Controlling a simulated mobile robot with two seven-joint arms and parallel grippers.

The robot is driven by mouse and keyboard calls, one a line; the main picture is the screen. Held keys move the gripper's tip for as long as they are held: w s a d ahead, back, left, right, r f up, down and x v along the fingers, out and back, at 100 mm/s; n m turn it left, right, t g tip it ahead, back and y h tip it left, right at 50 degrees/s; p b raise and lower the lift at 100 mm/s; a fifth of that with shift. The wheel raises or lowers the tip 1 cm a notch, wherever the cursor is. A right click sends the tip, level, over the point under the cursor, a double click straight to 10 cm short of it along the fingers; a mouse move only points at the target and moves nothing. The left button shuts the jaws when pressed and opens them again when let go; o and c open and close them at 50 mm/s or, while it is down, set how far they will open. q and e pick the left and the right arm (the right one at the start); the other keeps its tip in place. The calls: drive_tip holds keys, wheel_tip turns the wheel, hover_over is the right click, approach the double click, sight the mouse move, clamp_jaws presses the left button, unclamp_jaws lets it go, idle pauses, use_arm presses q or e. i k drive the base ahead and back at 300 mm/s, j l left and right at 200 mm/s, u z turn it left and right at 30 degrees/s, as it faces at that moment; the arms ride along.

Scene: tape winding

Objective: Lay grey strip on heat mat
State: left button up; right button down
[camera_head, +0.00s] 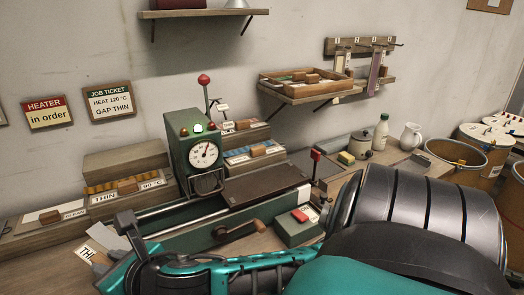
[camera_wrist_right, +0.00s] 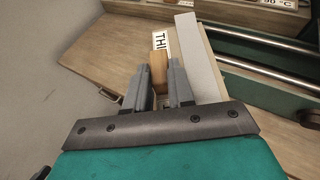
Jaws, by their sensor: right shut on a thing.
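My right gripper (camera_wrist_right: 160,80) is shut on the small wooden handle (camera_wrist_right: 157,66) of a carrier with a label starting "THI" (camera_wrist_right: 161,42). A pale grey strip (camera_wrist_right: 202,58) lies lengthwise beside the handle. In the head view, my right gripper (camera_head: 102,262) is at the lower left with the label beside it, at the left end of the green machine. Its fingertips are partly hidden there. A dark brown flat plate (camera_head: 262,184), apparently the heat mat, lies on the machine to the right, apart from the gripper. My left gripper is not in view.
The green dial housing (camera_head: 192,150) stands behind the machine. Strip racks (camera_head: 125,192) stand to its left and behind. A crank (camera_head: 240,230) and a red-button box (camera_head: 298,228) sit at the front. My right arm covers the lower right. Bins (camera_head: 456,160) stand far right.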

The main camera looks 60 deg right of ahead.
sight(303, 166)
drive_tip(key=k+l, duration=0.65)
drive_tip(key=l, duration=0.25)
drive_tip(key=k+l, duration=0.15)
drive_tip(key=l, duration=0.2)
drive_tip(key=k+l, duration=0.15)
drive_tip(key=l, duration=0.25)
drive_tip(key=k+l, duration=0.15)
drive_tip(key=l, duration=0.2)
drive_tip(key=k+l+u, duration=0.1)
drive_tip(key=l, duration=0.3)
drive_tip(key=k+l, duration=0.2)
drive_tip(key=l, duration=0.15)
drive_tip(key=i+l, duration=0.25)
drive_tip(key=l, duration=0.15)
drive_tip(key=i+l, duration=0.2)
drive_tip(key=l, duration=0.15)
